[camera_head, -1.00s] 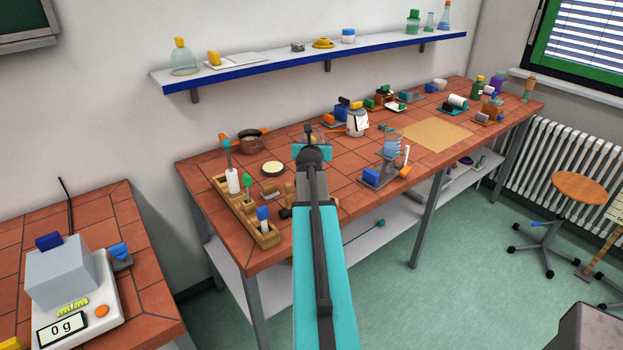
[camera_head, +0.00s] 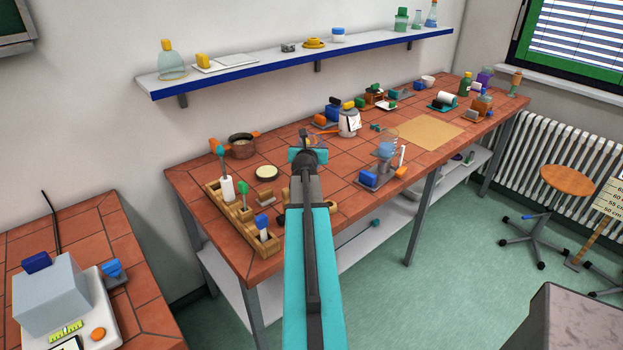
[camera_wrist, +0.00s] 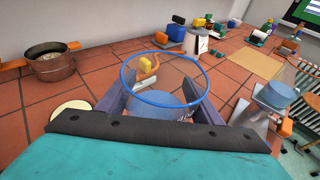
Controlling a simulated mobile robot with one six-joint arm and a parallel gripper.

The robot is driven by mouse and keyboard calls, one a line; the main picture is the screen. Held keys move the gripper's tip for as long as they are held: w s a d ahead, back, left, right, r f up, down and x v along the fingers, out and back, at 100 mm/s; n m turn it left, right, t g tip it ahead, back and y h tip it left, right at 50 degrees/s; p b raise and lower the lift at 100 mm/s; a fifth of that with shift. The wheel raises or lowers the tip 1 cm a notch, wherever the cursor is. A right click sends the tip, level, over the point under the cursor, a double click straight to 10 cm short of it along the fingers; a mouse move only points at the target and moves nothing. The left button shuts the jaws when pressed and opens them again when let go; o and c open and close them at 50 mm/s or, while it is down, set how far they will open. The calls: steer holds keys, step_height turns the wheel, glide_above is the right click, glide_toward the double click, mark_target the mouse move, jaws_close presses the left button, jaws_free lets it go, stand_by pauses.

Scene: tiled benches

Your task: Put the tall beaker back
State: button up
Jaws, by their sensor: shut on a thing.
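A clear glass beaker with a blue rim (camera_wrist: 125,85), taken as the tall beaker, is between the jaws of my gripper (camera_wrist: 160,108) in the wrist view. The gripper is shut on it. Its rim faces the camera, and its lower part is hidden by the jaws and my wrist. In the head view my gripper (camera_head: 306,152) is over the middle of the long tiled bench (camera_head: 345,196), and my arm hides the beaker. Whether its base touches the bench cannot be told.
Another glass vessel with blue contents (camera_head: 387,149) stands to the right, near the bench's front edge. A wooden rack (camera_head: 243,226) and a copper pot (camera_head: 242,151) are to the left. A white jar (camera_head: 349,123) stands behind. A tan mat (camera_head: 430,132) is bare.

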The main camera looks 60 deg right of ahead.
steer(key=shift+d+f, duration=0.1)
steer(key=shift+f, duration=2.05)
steer(key=shift+f+b, duration=0.5)
steer(key=shift+f, duration=1.8)
steer(key=o, duration=1.7)
steer(key=shift+s, duration=0.1)
steer(key=shift+f+b, duration=0.25)
steer(key=shift+b, duration=0.25)
steer(key=shift+v, duration=4)
steer(key=r, duration=0.4)
steer(key=r+p, duration=0.1)
steer(key=r, duration=0.2)
steer(key=shift+d+r, duration=0.2)
steer(key=shift+r, duration=0.2)
